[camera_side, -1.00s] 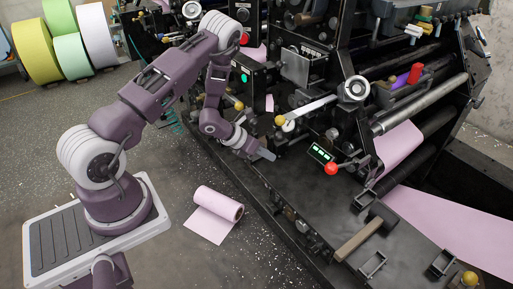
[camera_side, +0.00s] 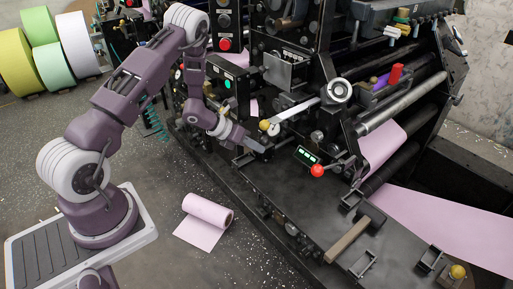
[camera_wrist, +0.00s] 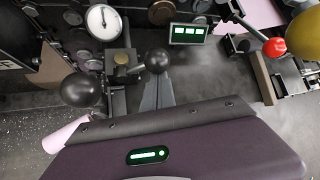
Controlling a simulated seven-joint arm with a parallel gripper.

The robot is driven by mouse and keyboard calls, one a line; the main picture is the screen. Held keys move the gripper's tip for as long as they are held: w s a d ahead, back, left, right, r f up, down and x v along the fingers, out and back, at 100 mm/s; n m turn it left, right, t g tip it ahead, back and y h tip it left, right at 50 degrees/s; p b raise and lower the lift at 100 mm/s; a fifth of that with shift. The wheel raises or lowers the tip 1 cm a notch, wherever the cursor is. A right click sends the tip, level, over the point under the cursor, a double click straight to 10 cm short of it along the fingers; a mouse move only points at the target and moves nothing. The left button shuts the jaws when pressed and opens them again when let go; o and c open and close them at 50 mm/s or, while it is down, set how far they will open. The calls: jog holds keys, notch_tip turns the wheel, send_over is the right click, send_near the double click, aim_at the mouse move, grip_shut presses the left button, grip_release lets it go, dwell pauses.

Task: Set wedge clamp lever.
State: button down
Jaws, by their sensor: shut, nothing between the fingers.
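My gripper (camera_side: 260,148) points at the press front, its fingers shut and empty. In the wrist view the grey fingers (camera_wrist: 155,95) meet just below a black ball knob (camera_wrist: 158,60); I cannot tell whether they touch it. A second black ball knob (camera_wrist: 80,90) is to the left. Several levers show, and I cannot tell which is the wedge clamp lever. In the side view, a yellow ball knob (camera_side: 264,124) is just above the fingertips, near a long silver arm (camera_side: 298,110). A red-ball lever (camera_side: 317,170) stands to the right.
A green-lit display (camera_side: 306,156) is near the red-ball lever; it also shows in the wrist view (camera_wrist: 188,34). A round gauge (camera_wrist: 104,22) is above the fingers. A pink roll (camera_side: 208,212) lies on the floor. The dark deck (camera_side: 290,195) has clear room in front.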

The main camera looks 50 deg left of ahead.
jog(key=shift+a+h, duration=0.1)
jog(key=shift+h, duration=0.2)
jog(key=shift+a+r+n+h, duration=1)
jog(key=shift+a+r+h, duration=0.2)
jog(key=shift+a+h, duration=0.25)
